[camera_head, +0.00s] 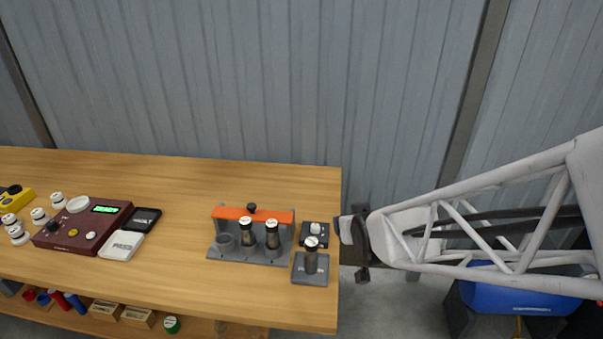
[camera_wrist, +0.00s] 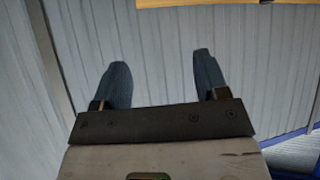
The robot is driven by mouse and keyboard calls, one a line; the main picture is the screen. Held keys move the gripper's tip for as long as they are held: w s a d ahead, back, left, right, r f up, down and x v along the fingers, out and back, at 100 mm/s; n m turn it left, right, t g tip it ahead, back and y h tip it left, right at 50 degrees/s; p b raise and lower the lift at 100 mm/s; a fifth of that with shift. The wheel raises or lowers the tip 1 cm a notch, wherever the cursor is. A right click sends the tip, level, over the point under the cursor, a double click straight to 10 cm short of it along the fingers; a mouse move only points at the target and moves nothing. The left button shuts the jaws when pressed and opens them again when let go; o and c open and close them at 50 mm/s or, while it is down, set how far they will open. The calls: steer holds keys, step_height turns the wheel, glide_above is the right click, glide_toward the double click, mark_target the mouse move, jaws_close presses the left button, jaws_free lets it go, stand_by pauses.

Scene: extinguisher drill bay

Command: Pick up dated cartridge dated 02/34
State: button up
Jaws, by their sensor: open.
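Dark cylinders with white tops, likely the dated cartridges, stand upright at the right end of the workbench. Two of them, a left one (camera_head: 246,232) and a right one (camera_head: 272,238), are in a grey rack (camera_head: 217,253) with an orange bar (camera_head: 228,212). A third cylinder (camera_head: 311,258) stands on a separate grey block (camera_head: 310,278). Their dates are too small to read, so I cannot tell which is 02/34. My gripper (camera_head: 352,245) is just past the table's right edge, apart from the cylinders. In the wrist view my gripper (camera_wrist: 160,78) is open and empty.
A small black box (camera_head: 315,235) with a white knob is behind the third cylinder. A maroon device (camera_head: 83,223), white pad (camera_head: 121,244) and black pad (camera_head: 144,219) lie left. The table (camera_head: 180,190) is clear behind the rack. A corrugated wall (camera_head: 280,80) stands behind.

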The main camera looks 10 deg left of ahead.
mark_target(274, 228)
steer(key=w+a+f+t+y, duration=0.1)
steer(key=a, duration=0.2)
steer(key=a+f+n+y, duration=0.1)
steer(key=a+f, duration=0.1)
steer(key=a, duration=0.1)
steer(key=w+a+f+t+y, duration=0.1)
steer(key=a+f, duration=0.1)
steer(key=a, duration=0.1)
steer(key=shift+w+n+t, duration=0.3)
steer(key=shift+n, duration=0.1)
steer(key=s+a+f+n+t+y, duration=0.1)
steer(key=s+a+f+t+y, duration=0.1)
steer(key=a+f+y, duration=0.2)
steer(key=shift+s+a+f+n, duration=0.3)
steer(key=shift+s+a+f, duration=0.1)
steer(key=shift+a+f, duration=0.7)
steer(key=shift+w+a+r, duration=0.1)
steer(key=shift+a+r, duration=0.05)
steer(key=shift+x, duration=3.3)
steer(key=shift+x, duration=2.6)
steer(key=shift+r, duration=0.2)
steer(key=shift+c, duration=0.3)
